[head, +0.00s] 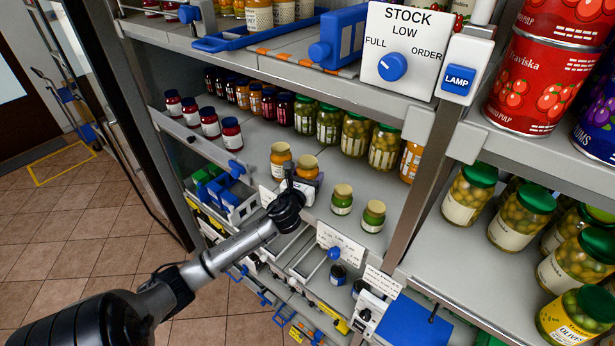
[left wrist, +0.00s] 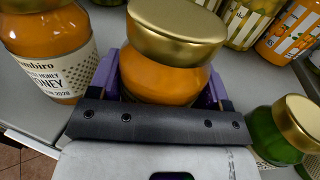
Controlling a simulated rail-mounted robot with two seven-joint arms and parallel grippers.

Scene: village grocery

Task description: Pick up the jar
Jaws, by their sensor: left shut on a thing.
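The jar (head: 306,167) is a small orange honey jar with a gold lid on the middle shelf. My left gripper (head: 300,183) is at its near side and is shut on it. In the left wrist view the jar (left wrist: 172,45) is between the purple fingers of the gripper (left wrist: 160,85), its lid facing up. The lower part of the jar is hidden by the gripper. I cannot tell whether its base touches the shelf. My right gripper is not in view.
Another honey jar (head: 280,158) stands close on the left, also in the left wrist view (left wrist: 48,50). Two small green jars (head: 342,199) (head: 373,216) stand to the right. Taller jars (head: 355,134) line the back. The upper shelf (head: 270,66) overhangs; the aisle floor (head: 90,230) is clear.

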